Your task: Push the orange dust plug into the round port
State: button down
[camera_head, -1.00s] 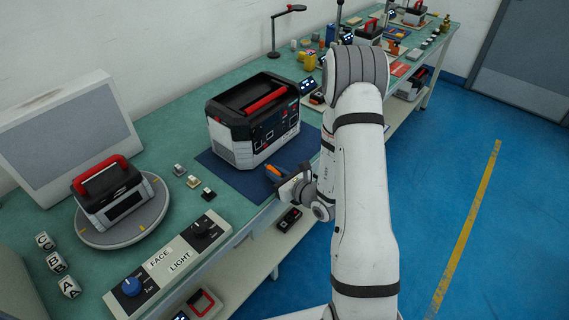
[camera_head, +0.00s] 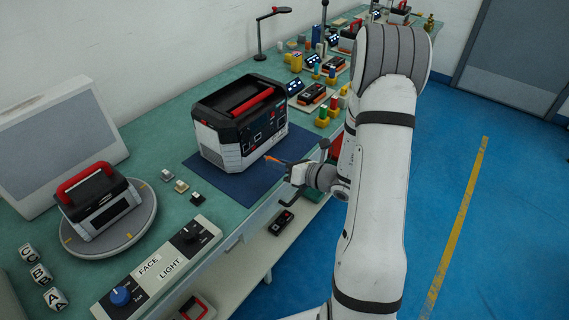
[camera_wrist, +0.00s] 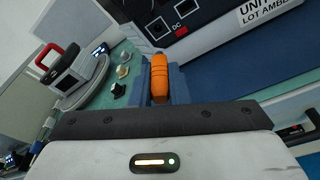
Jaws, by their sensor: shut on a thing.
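The orange dust plug (camera_wrist: 160,72) is held between the jaws of my gripper (camera_wrist: 160,88), its tip pointing away from the wrist. In the head view the plug (camera_head: 272,159) sticks out of my gripper (camera_head: 290,168) toward the large black and white unit (camera_head: 225,150) with a red handle. Plug and unit are apart. In the wrist view the unit's dark panel (camera_wrist: 200,22) shows square ports and a DC label beyond the plug. I cannot make out the round port clearly in either view.
The unit stands on a dark blue mat (camera_head: 240,185) on the green bench. A smaller unit (camera_head: 100,200) sits on a grey turntable (camera_head: 125,240) at left. Several small keycap-like blocks (camera_head: 181,186) and a FACE/LIGHT control box (camera_head: 160,262) lie in front. A shelf (camera_head: 255,255) is below.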

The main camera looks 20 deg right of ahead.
aim_at(268, 157)
dwell(0.3)
jog(key=shift+w+r+x, duration=0.1)
jog(key=shift+r+x, duration=0.05)
jog(key=shift+x, duration=0.75)
jog(key=shift+w+r+x, duration=0.1)
jog(key=shift+r+x, duration=0.05)
jog(key=shift+x, duration=0.8)
jog(key=shift+w+r+x, duration=0.1)
jog(key=shift+r+x, duration=0.1)
jog(key=shift+x, duration=0.7)
jog(key=shift+d, duration=0.15)
jog(key=c, duration=2)
grip_release()
grip_shut()
jog(key=shift+b, duration=0.5)
jog(key=shift+x, duration=1.15)
jog(key=o, duration=0.7)
grip_release()
jog(key=shift+w+d+r, duration=0.1)
jog(key=shift+w+r, duration=0.05)
jog(key=shift+r, duration=0.1)
